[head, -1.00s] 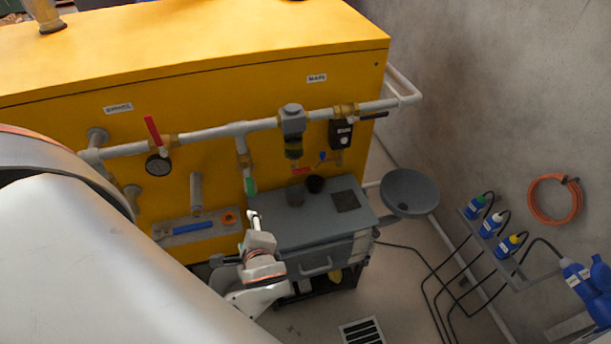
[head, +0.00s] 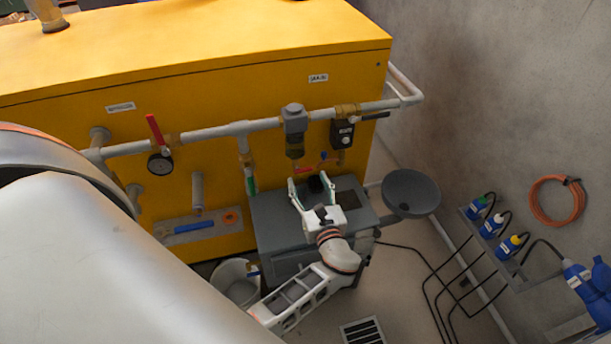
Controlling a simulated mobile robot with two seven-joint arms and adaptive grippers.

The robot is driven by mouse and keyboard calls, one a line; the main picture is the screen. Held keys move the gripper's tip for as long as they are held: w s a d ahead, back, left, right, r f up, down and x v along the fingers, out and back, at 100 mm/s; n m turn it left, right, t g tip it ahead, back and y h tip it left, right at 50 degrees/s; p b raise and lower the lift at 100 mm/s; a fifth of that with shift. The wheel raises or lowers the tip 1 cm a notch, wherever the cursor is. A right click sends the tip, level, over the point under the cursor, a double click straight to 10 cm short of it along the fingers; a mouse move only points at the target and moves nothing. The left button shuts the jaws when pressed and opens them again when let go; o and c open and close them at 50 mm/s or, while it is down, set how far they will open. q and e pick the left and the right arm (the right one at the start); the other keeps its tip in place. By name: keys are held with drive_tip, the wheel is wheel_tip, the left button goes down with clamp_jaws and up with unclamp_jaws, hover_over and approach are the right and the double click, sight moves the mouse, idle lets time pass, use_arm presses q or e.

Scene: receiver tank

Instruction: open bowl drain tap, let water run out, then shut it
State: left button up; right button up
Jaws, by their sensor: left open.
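The filter unit (head: 294,118) hangs on the white pipe on the yellow tank's front, with a dark bowl (head: 295,147) under it. A small red lever (head: 303,170) shows just below the bowl; it looks about level, and I cannot tell whether the tap is open. No water is visible. My left gripper (head: 311,186) is open, over the grey cabinet, with its fingers spread and pointing toward the tank. The fingertips are a little below the red lever, and I see nothing held. A dark cup (head: 316,185) shows between the fingers. My right gripper is not in view.
A grey cabinet (head: 278,222) stands below the pipe. A pale bucket (head: 236,282) is on the floor left of it. A grey funnel dish (head: 411,191) is at the right.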

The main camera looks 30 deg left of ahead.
sight(304, 172)
use_arm(q)
drive_tip(key=shift+x, duration=1.1)
drive_tip(key=shift+w+a, duration=0.25)
drive_tip(key=shift+a, duration=0.1)
drive_tip(key=shift+c, duration=0.4)
drive_tip(key=c, duration=1)
